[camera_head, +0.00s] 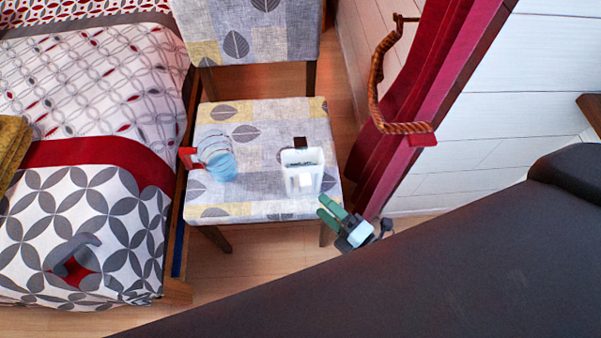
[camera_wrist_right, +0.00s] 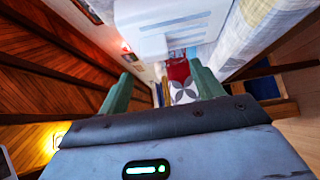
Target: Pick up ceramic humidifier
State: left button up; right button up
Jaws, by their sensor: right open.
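A white box-like vessel (camera_head: 303,172), which I take to be the ceramic humidifier, stands on the right part of the patterned chair seat (camera_head: 258,117). My right gripper (camera_head: 326,211), with green fingers, is open and empty at the seat's front right corner, just in front of and to the right of the vessel. In the right wrist view the open gap between the fingers (camera_wrist_right: 166,88) is empty. A large white form (camera_wrist_right: 165,30), probably the same vessel, shows beyond and above the fingers. My left gripper is not in view.
On the seat's left part is a light-blue coiled object (camera_head: 217,160) with a red piece (camera_head: 188,158). A small dark block (camera_head: 300,143) is at the vessel's back edge.

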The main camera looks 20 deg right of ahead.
aim_at(310, 189)
jog(key=shift+x, duration=0.95)
jog(key=shift+d+r+x, duration=0.15)
jog(key=shift+r+x, duration=0.05)
jog(key=shift+x, duration=1.1)
jog(key=shift+d+r+x, duration=0.1)
jog(key=shift+r+x, duration=0.05)
jog(key=shift+x, duration=1.15)
jog(key=shift+w, duration=0.1)
grip_shut()
jog(key=shift+r, duration=0.2)
